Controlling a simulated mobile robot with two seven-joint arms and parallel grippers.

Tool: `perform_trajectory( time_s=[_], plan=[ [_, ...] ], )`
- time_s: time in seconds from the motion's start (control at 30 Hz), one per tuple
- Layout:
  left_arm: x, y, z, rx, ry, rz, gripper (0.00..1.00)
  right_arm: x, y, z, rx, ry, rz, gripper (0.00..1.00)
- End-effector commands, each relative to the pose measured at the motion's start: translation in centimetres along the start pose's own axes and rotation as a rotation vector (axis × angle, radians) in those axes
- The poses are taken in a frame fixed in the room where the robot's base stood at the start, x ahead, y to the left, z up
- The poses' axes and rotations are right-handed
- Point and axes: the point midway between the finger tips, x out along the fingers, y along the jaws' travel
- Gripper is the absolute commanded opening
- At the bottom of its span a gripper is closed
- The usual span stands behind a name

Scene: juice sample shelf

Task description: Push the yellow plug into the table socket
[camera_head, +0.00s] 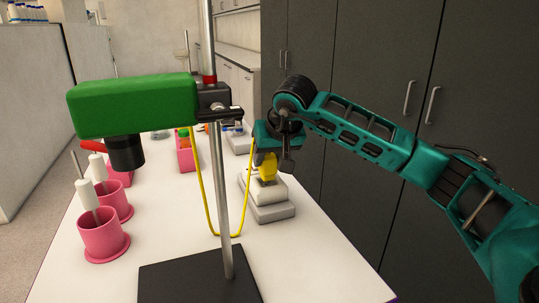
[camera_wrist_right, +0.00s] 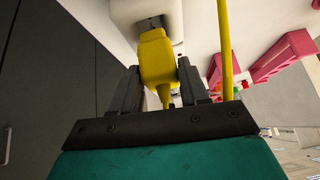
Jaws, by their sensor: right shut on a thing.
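The yellow plug (camera_head: 267,170) is held by my right gripper (camera_head: 267,158), just above the white table socket (camera_head: 269,211). In the right wrist view the plug (camera_wrist_right: 157,58) sits between the two dark fingers of the gripper (camera_wrist_right: 157,72), which is shut on it. The plug's front end points at a dark opening in the pale socket (camera_wrist_right: 172,12). The plug covers part of that opening, and I cannot tell whether its prongs touch or enter it. My left gripper is not in view.
A yellow cable (camera_head: 206,205) hangs in a loop near the plug. A stand pole (camera_head: 222,190) with a green device (camera_head: 135,105) rises from a black base (camera_head: 195,277), left of the socket. Pink cups (camera_head: 103,240) stand at left. The table's front right is clear.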

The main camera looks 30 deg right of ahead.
Motion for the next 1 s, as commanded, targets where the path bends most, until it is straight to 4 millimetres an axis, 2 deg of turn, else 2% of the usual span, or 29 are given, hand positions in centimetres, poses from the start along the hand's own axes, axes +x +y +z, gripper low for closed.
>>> perform_trajectory(
  time_s=[1.0],
  plan=[
    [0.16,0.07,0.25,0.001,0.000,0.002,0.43,0.73,0.06,0.47,-0.004,0.002,0.005,0.00]
  ],
)
